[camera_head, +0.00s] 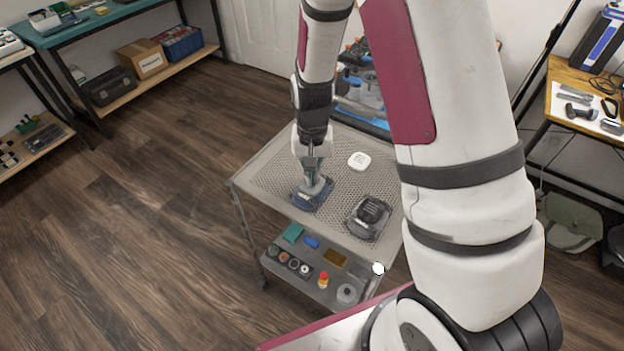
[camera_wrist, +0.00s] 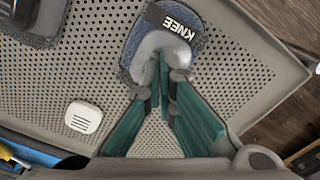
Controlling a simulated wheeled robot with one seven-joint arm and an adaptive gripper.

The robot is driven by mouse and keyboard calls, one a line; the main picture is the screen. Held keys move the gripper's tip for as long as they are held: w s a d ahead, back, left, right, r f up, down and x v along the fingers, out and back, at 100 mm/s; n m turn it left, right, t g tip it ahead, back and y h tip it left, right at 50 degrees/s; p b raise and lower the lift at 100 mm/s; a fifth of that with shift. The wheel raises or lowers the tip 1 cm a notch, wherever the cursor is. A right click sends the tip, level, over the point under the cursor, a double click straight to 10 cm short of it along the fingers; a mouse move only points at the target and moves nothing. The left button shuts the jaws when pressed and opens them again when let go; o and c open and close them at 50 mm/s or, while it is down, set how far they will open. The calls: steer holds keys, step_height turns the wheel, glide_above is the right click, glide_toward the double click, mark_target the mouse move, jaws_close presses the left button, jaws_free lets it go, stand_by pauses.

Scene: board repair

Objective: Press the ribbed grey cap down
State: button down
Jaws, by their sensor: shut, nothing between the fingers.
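A blue-grey pad (camera_wrist: 206,47) with a dark "KNEE" label lies on the perforated top of a cart, and also shows in the head view (camera_head: 325,201). A rounded light grey cap (camera_wrist: 150,46) sits on it; it also shows in the head view (camera_head: 320,187). I cannot make out ribs on it. My gripper (camera_wrist: 165,66) is shut and empty, pointing down with its fingertips at this cap. The fingers hide part of the cap, and I cannot tell whether they touch it. A second pad with a dark round top (camera_head: 371,209) stands to the right.
A white rounded square box (camera_head: 359,161) lies on the cart top (camera_head: 345,190), behind the two pads; it also shows in the wrist view (camera_wrist: 84,117). The cart's lower shelf holds small parts and a red-topped button (camera_head: 323,279). Free mesh lies around the pads.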

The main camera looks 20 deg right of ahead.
steer(key=shift+f, duration=0.3)
stand_by(0.6)
steer(key=shift+r, duration=0.1)
step_height(320, 180, up, 8)
steer(key=p, duration=0.4)
steer(key=shift+p, duration=0.3)
stand_by(0.7)
steer(key=s+r+n+t, duration=0.2)
steer(key=s+r, duration=0.5)
steer(key=r, duration=0.5)
steer(key=s+r+n+t, duration=0.1)
steer(key=s+r, duration=0.7)
steer(key=r, duration=0.3)
steer(key=s+r+n+t, duration=0.1)
steer(key=s+r, duration=0.2)
steer(key=s, duration=0.7)
steer(key=shift+d+r+n, duration=0.2)
steer(key=shift+r+n, duration=0.1)
steer(key=shift+n, duration=0.1)
steer(key=shift+s, duration=0.1)
